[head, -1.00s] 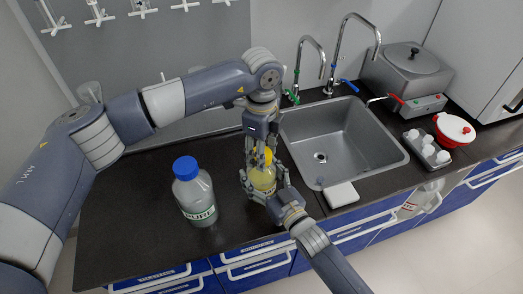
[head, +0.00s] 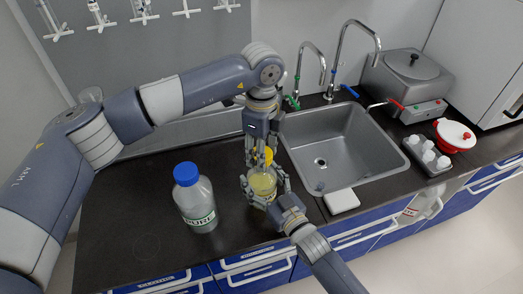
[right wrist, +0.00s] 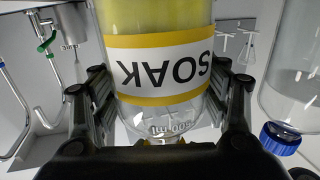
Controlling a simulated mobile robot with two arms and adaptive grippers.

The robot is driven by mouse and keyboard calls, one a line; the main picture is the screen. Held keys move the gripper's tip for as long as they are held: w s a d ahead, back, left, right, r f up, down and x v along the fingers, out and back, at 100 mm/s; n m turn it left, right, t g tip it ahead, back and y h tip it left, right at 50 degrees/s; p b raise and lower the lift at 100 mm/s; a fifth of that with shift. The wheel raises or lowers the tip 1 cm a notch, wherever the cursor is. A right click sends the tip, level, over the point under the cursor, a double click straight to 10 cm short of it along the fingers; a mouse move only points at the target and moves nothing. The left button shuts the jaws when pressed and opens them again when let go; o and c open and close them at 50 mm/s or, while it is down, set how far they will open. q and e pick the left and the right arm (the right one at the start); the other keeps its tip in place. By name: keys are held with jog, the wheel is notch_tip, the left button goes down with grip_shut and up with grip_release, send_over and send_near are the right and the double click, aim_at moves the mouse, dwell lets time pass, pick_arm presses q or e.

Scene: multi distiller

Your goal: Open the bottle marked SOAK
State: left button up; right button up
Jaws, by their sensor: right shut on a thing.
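The SOAK bottle (head: 263,183) is clear with yellow contents and a yellow cap (head: 265,155). It stands upright over the counter left of the sink. In the right wrist view the bottle (right wrist: 160,65) fills the middle, its white and yellow SOAK label upside down. My right gripper (head: 265,190) is shut on the bottle's body from the front right, fingers on both sides. My left gripper (head: 260,158) points down from above, its fingertips at the cap. They partly hide the cap, and whether they are closed on it is unclear.
A larger clear bottle with a blue cap (head: 195,200) stands close to the left. The sink (head: 345,145) with taps is to the right, with a white block (head: 341,201) at its front edge. The dark counter (head: 120,215) is clear at far left.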

pick_arm(q)
jog(key=shift+r, duration=2)
pick_arm(e)
jog(key=o, duration=2.2)
jog(key=shift+c, duration=0.2)
jog(key=v, duration=1.2)
pick_arm(q)
jog(key=shift+s, duration=0.1)
pick_arm(e)
jog(key=shift+d, duration=0.1)
